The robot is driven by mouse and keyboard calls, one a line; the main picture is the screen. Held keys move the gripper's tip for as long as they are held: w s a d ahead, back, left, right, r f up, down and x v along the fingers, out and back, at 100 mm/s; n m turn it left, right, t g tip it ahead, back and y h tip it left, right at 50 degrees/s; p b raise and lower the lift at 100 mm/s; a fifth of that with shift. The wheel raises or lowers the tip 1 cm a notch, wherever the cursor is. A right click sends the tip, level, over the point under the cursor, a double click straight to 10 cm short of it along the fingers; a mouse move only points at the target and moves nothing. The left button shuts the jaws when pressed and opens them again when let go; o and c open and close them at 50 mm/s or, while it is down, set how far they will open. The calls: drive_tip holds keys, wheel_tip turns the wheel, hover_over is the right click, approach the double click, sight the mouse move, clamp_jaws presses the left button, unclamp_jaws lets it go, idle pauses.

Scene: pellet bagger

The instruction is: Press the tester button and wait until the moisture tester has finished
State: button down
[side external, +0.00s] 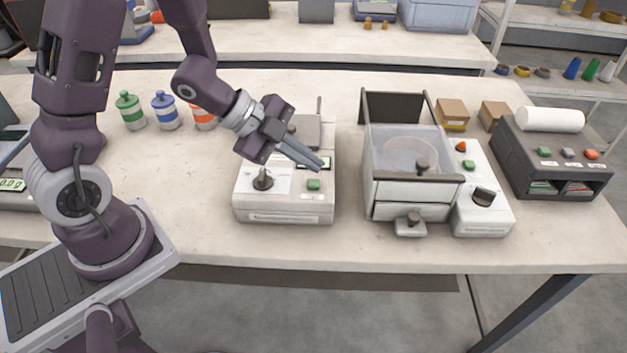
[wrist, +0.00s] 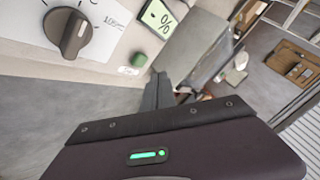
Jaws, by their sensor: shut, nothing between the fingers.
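The moisture tester (side external: 284,207) is a pale box on the bench with a dark dial (side external: 262,179), a green button (side external: 313,184) and a small display. In the wrist view the dial (wrist: 70,32), the green button (wrist: 138,60) and the display (wrist: 160,18) show; the display reads a dash and a percent sign. My gripper (side external: 321,163) is shut and empty, its fingertips above and behind the green button, over the display area. In the wrist view the fingers (wrist: 158,80) point just right of the button, apart from it as far as I can see.
Right of the tester stands a machine with a clear-sided chamber (side external: 408,150) and a control panel with a knob (side external: 483,196). Further right is a dark machine (side external: 548,155) with a white roll. Lidded jars (side external: 131,111) stand left. The bench front is clear.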

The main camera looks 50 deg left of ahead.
sight(308, 182)
drive_tip(key=shift+f, duration=0.75)
drive_tip(key=shift+f, duration=0.1)
idle(1.4)
drive_tip(key=shift+f, duration=0.3)
drive_tip(key=shift+f, duration=0.5)
idle(0.5)
drive_tip(key=shift+r, duration=0.9)
drive_tip(key=shift+r, duration=0.1)
drive_tip(key=shift+r, duration=2.45)
